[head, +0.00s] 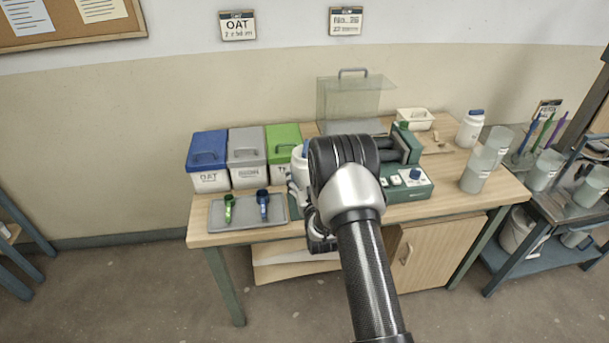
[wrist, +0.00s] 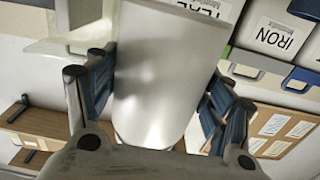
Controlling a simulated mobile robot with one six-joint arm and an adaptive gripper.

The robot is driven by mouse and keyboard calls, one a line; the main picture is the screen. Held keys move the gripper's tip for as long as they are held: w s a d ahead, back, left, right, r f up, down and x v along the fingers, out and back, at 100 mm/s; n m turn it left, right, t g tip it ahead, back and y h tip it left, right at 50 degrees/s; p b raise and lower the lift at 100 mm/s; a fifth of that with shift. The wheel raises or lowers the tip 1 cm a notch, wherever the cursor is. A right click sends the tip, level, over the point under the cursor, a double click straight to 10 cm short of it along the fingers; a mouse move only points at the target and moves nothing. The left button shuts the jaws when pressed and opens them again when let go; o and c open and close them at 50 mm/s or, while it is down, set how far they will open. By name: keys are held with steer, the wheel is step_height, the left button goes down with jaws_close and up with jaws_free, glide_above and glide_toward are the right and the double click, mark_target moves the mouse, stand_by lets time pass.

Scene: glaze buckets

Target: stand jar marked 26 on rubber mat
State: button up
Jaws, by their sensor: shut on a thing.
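My gripper (wrist: 155,105) is shut on a smooth pale grey-white jar (wrist: 160,65); its blue-padded fingers lie on both sides of it. No number shows on the side facing the wrist camera. In the head view my arm covers most of the gripper, and a white thing with a bit of blue (head: 298,170) shows just left of it; I cannot tell whether it is the held jar. Another white jar with a blue lid (head: 470,130) stands at the back right of the table. I cannot make out a rubber mat; my arm hides the table's middle.
Blue (head: 208,160), grey (head: 247,158) and green (head: 284,145) lidded buckets stand at the table's left. A grey tray (head: 236,222) with two scoops lies before them. A green device (head: 410,190) and translucent cups (head: 476,172) are on the right. A No. 26 sign (head: 346,20) hangs above.

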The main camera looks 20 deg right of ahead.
steer(key=shift+w+f+b, duration=0.1)
steer(key=shift+f+b, duration=1.05)
steer(key=shift+f, duration=2.1)
steer(key=o, duration=1.5)
steer(key=shift+f, duration=0.15)
steer(key=shift+c, duration=0.2)
